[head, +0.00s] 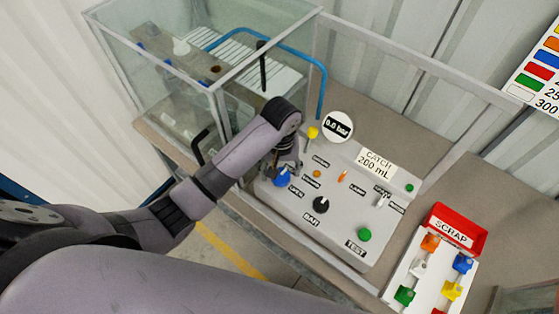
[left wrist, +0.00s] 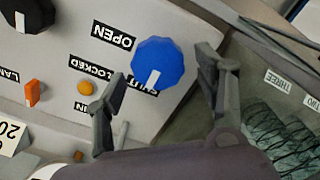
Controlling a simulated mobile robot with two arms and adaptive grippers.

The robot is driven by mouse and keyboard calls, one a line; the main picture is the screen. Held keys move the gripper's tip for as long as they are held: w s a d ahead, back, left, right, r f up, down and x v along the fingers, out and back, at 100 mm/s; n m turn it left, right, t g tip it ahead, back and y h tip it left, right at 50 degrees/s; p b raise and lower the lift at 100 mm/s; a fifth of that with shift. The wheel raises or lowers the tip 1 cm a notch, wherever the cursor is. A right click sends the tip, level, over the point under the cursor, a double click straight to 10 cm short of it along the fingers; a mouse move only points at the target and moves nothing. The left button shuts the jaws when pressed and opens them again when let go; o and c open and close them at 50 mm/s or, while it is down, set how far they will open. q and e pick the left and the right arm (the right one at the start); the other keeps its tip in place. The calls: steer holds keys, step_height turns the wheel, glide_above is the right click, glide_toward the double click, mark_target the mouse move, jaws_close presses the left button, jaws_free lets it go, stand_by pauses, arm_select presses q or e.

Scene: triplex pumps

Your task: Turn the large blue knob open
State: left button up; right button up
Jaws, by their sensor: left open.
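The large blue knob (head: 281,179) sits at the left end of the sloped grey control panel (head: 330,220). In the left wrist view the blue knob (left wrist: 160,58) is faceted, with a white mark toward its lower edge, beside a partly hidden label that seems to read SHUT. The OPEN label (left wrist: 113,35) lies to the knob's upper left. My left gripper (left wrist: 162,72) is open, with one finger on each side of the knob; gaps show between fingers and knob. In the head view my left gripper (head: 287,163) is over the knob. My right gripper is not in view.
A glass enclosure (head: 165,85) stands behind left. A red SCRAP tray (head: 474,244) and a rack of coloured pieces (head: 413,291) are right.

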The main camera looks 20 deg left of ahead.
arm_select(q)
steer(key=shift+f, duration=0.3)
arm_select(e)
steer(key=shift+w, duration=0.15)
arm_select(q)
steer(key=shift+s+d+r, duration=0.1)
steer(key=shift+s, duration=0.1)
steer(key=shift+c, duration=0.6)
steer(key=c, duration=1)
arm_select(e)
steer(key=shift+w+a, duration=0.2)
arm_select(q)
steer(key=shift+c, duration=0.2)
